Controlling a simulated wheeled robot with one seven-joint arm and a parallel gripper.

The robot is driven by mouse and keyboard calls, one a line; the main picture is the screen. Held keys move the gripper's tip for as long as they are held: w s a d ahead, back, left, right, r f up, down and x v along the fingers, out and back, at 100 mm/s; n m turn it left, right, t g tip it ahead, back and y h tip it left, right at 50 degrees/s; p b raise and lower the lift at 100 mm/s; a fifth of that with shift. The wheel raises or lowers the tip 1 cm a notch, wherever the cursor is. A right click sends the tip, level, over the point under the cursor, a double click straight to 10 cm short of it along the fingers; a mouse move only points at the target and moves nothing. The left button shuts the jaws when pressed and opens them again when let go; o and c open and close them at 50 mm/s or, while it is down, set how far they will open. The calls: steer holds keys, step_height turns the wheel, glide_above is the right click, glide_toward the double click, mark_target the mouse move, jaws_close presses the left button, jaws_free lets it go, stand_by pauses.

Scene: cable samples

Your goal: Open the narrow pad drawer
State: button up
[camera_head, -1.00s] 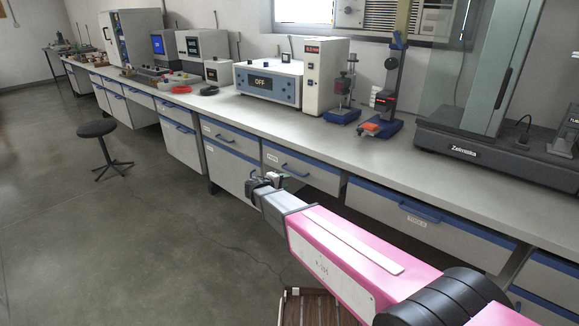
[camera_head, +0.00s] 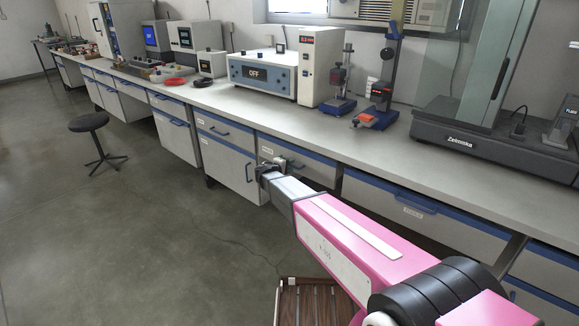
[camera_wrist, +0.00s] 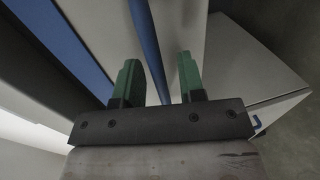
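The narrow drawer (camera_head: 318,172) is under the bench, right of a cabinet with a drawer above its door. It has a blue top edge and looks shut. My gripper (camera_head: 270,167) is right at its front and hides part of it. In the wrist view my gripper (camera_wrist: 162,80) is open, with two green-tipped fingers apart. The drawer's label is too small to read.
The cabinet (camera_head: 228,165) stands left of the drawer. A wider drawer (camera_head: 400,205) is to the right. Instruments stand on the bench (camera_head: 340,140) above. A stool (camera_head: 90,135) is far left, and a slatted wooden piece (camera_head: 305,300) is low in front. Open floor lies left.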

steer(key=shift+d, duration=0.1)
jaws_close()
steer(key=f+v, duration=0.2)
steer(key=v, duration=1.1)
steer(key=s+f+v, duration=0.1)
steer(key=f+v, duration=0.2)
steer(key=v, duration=1)
steer(key=shift+a+f, duration=0.35)
steer(key=shift+a, duration=0.1)
steer(key=shift+s, duration=0.1)
jaws_free()
